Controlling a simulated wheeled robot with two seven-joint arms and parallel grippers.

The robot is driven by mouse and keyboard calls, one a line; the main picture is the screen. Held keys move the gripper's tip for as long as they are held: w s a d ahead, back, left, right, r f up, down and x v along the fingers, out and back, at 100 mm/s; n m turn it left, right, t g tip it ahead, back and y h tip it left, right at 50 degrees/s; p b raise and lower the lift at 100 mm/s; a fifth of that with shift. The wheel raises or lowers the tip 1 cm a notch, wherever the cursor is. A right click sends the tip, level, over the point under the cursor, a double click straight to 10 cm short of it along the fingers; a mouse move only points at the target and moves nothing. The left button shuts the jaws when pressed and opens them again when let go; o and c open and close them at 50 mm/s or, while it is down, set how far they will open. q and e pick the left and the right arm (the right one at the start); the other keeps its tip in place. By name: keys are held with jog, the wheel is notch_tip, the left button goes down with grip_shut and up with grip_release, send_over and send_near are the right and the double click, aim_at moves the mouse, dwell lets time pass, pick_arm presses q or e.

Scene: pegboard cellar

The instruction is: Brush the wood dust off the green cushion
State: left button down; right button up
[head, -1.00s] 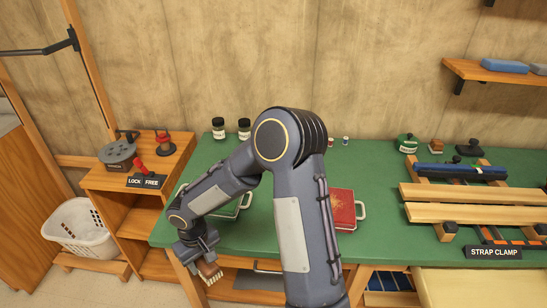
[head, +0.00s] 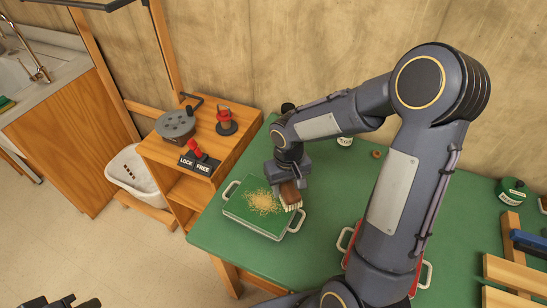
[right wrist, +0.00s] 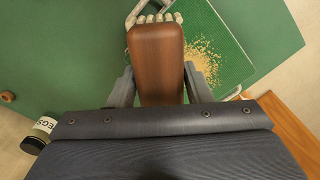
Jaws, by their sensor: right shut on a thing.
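The green cushion (head: 243,212) lies at the table's left end, on a tray with metal handles. A patch of pale wood dust (head: 262,202) covers its middle; the dust also shows in the right wrist view (right wrist: 203,60). My right gripper (head: 288,178) is shut on a brown wooden brush (head: 290,192) with pale bristles. The bristles are at the cushion's right edge, beside the dust; I cannot tell whether they touch it. In the right wrist view the brush (right wrist: 156,60) sits between both fingers. A dark part, apparently my left gripper (head: 75,302), shows at the bottom left edge.
The green table (head: 330,170) has free room around the cushion. A red thing with handles (head: 347,240) is mostly hidden behind my right arm. A wooden shelf unit (head: 215,150) with a LOCK/FREE lever stands left. A white basket (head: 135,180) is on the floor.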

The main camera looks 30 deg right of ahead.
jog(key=shift+w+d, duration=0.1)
jog(key=shift+f+b, duration=0.75)
jog(key=shift+f, duration=0.05)
jog(key=shift+f+b, duration=1.45)
jog(key=shift+f, duration=0.65)
jog(key=shift+f+b, duration=0.95)
jog(key=shift+b, duration=0.05)
